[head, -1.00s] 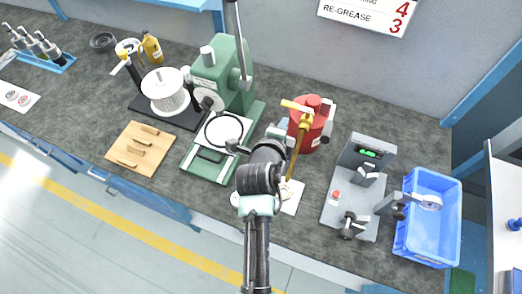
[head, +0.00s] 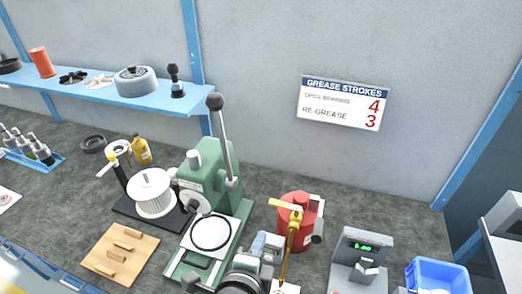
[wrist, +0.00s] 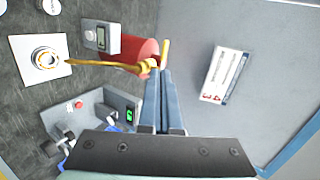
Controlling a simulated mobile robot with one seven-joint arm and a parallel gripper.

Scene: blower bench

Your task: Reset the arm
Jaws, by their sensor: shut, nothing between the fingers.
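My gripper (wrist: 163,75) shows in the wrist view as two long blue-grey fingers pressed together, with nothing between them. In the head view my gripper (head: 265,244) is at the bottom middle, partly hidden behind my wrist. It lies between the green lever press (head: 208,160) and the red grease pot (head: 299,215) with its yellow handle and nozzle. In the wrist view the red pot (wrist: 140,52) is just beyond the fingertips; I cannot tell whether they touch it.
The grey bench holds a white spool (head: 154,195), a wooden board (head: 120,262), a grey device with green display (head: 360,246) and a blue bin (head: 438,276). A blue shelf (head: 100,95) and a grease strokes sign (head: 343,103) are on the wall. In the wrist view a ring lies on a white card (wrist: 28,75).

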